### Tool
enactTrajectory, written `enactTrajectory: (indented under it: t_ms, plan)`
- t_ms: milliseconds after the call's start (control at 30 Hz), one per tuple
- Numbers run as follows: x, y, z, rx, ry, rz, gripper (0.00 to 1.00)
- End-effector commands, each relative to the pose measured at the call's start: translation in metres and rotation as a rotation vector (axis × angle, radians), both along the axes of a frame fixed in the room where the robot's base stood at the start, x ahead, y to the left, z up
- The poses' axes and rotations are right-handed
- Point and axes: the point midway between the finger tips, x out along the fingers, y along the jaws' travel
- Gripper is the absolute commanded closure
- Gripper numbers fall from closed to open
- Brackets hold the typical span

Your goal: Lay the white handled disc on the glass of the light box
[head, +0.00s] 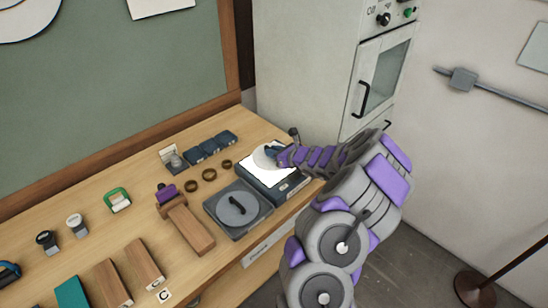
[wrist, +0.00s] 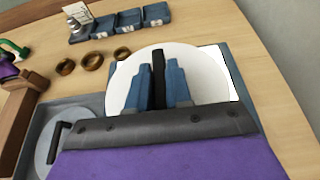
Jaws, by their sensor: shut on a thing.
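The white disc (wrist: 205,72) has a black upright handle (wrist: 158,66). My gripper (wrist: 158,84) is shut on this handle, one blue finger on each side. In the head view the white disc (head: 262,158) is at the far left part of the light box (head: 283,193), under my gripper (head: 274,151). The bright glass (head: 268,176) shows in front of the disc, and in the wrist view a strip of glass (wrist: 234,74) shows to its right. I cannot tell whether the disc touches the glass.
A grey disc with a black handle (head: 237,209) sits in a dark tray (head: 215,207) left of the light box. A tall white cabinet (head: 305,65) stands behind the table's right end.

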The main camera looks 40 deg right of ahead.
Motion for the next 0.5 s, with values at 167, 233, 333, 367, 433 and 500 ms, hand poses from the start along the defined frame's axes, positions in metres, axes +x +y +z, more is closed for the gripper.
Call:
enactTrajectory:
  t_ms: [167,233,333,367,433,500]
  plan:
    - [0.006,-0.005,-0.001,-0.001,0.001,-0.001,1.0]
    - [0.009,-0.007,-0.001,-0.003,0.001,0.001,1.0]
    - [0.01,-0.007,-0.016,0.001,0.001,0.001,1.0]
    - [0.009,-0.007,-0.021,0.001,0.001,0.001,1.0]
    - [0.009,-0.007,-0.03,0.001,-0.001,0.001,1.0]
    - [0.01,-0.007,-0.036,0.002,-0.003,0.001,1.0]
